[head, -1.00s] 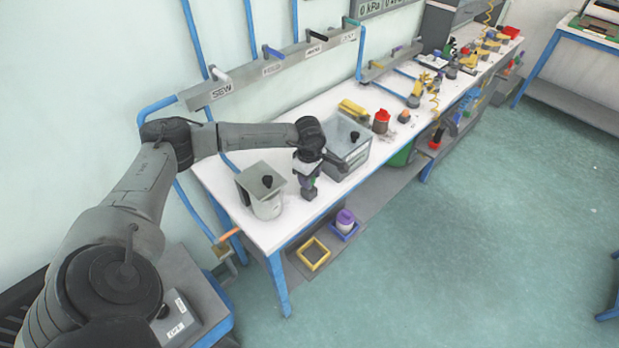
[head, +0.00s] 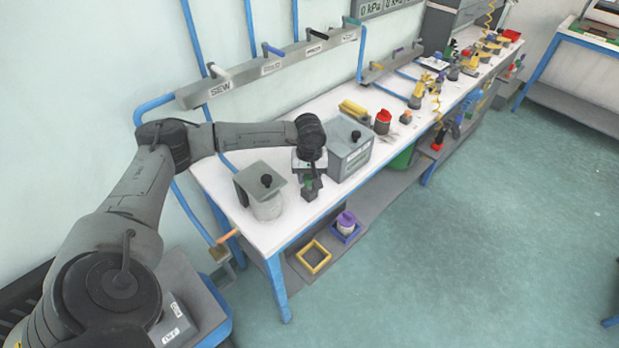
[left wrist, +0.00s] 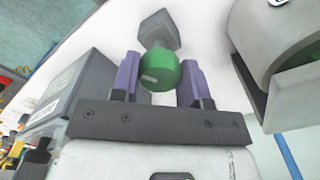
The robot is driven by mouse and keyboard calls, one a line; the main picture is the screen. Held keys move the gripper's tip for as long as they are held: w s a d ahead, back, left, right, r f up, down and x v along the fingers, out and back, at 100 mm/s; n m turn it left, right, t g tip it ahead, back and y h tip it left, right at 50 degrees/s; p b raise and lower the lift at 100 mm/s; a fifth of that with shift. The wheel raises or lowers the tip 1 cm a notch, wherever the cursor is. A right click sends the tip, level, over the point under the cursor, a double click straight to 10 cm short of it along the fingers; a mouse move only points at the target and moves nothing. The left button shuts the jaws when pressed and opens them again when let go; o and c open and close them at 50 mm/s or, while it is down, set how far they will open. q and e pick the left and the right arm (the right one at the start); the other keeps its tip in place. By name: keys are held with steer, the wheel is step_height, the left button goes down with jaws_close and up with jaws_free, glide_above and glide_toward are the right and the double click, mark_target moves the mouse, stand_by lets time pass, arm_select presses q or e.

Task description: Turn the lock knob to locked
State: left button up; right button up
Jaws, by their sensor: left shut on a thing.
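A green round knob (left wrist: 160,70) with a small pale mark sits on a grey stand (left wrist: 159,30) on the white bench, in the left wrist view. My left gripper (left wrist: 160,85) points down at it, with one purple finger on each side, shut on the green knob. In the head view my left gripper (head: 309,178) is at the bench's front edge, between a grey lidded pot and a grey box. The gripper body hides part of the knob there. I cannot read whether the knob stands at locked. My right gripper is not in view.
The grey lidded pot (head: 267,200) stands close on the left, and the grey box (head: 350,150) with a black knob close on the right. A rail with coloured handles (head: 268,68) runs along the wall. Yellow (head: 314,257) and blue trays lie on the lower shelf.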

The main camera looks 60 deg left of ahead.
mark_target(309, 176)
arm_select(q)
steer(key=m+b, duration=0.1)
steer(key=m, duration=0.4)
steer(key=shift+m, duration=0.5)
steer(key=shift+r, duration=0.1)
steer(key=shift+m, duration=0.3)
steer(key=o, duration=0.9)
steer(key=shift+o, duration=0.2)
step_height(309, 176, up, 14)
steer(key=p, duration=0.1)
stand_by(0.4)
